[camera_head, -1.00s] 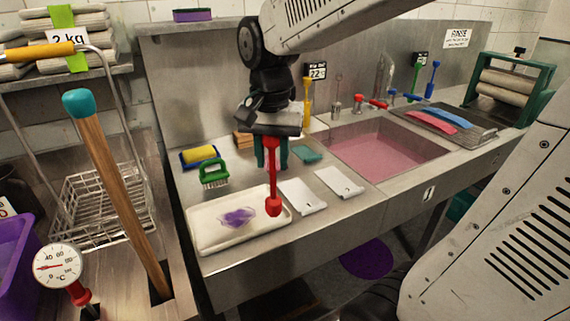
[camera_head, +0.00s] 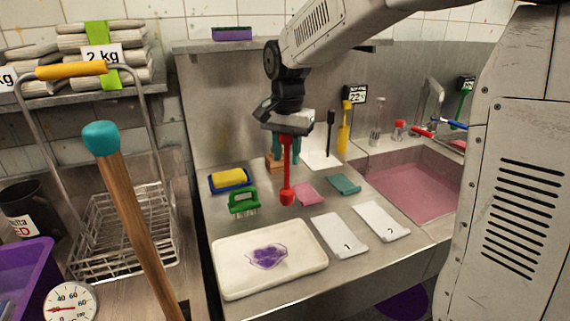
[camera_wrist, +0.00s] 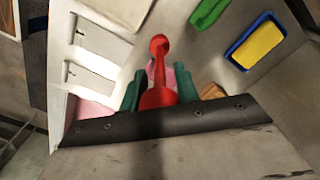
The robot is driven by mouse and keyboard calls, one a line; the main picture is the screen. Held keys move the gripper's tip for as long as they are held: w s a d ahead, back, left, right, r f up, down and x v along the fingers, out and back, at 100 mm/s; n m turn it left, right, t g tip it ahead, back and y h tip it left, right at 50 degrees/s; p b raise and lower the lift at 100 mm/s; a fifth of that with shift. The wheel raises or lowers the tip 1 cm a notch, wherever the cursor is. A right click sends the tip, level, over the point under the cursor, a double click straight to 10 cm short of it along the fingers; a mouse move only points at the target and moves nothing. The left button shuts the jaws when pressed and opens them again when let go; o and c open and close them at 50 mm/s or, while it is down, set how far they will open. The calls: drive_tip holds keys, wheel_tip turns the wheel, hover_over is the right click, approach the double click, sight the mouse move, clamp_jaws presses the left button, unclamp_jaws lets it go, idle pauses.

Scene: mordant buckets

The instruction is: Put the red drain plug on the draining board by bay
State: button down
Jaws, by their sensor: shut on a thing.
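My gripper (camera_head: 286,158) has green fingers and is shut on a red, long-stemmed piece with a rounded end, which I take as the red drain plug (camera_head: 286,185). The plug hangs upright, rounded end down, over the steel draining board (camera_head: 215,225), just left of a pink pad. Whether it touches the board is unclear. In the wrist view, the plug (camera_wrist: 160,62) points away between the green fingers (camera_wrist: 160,85), with pink showing behind it. Two white numbered plates (camera_head: 340,234) (camera_head: 381,221) lie in front right of the plug.
A cream tray (camera_head: 225,282) with a purple patch lies in front. A green brush (camera_head: 243,200) and a yellow-and-blue sponge (camera_head: 229,180) are at left, a teal pad (camera_head: 344,184) at right. The pink-filled sink (camera_head: 415,190) lies further right. A wooden handle (camera_head: 130,215) stands at left.

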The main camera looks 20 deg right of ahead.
sight(287, 170)
drive_tip(key=shift+w+a+f, duration=0.1)
drive_tip(key=shift+w+f, duration=0.1)
drive_tip(key=shift+f, duration=0.7)
drive_tip(key=shift+w+a+f, duration=0.1)
drive_tip(key=shift+w+f, duration=0.1)
drive_tip(key=shift+f, duration=0.8)
drive_tip(key=c, duration=1)
unclamp_jaws()
drive_tip(key=shift+c, duration=0.2)
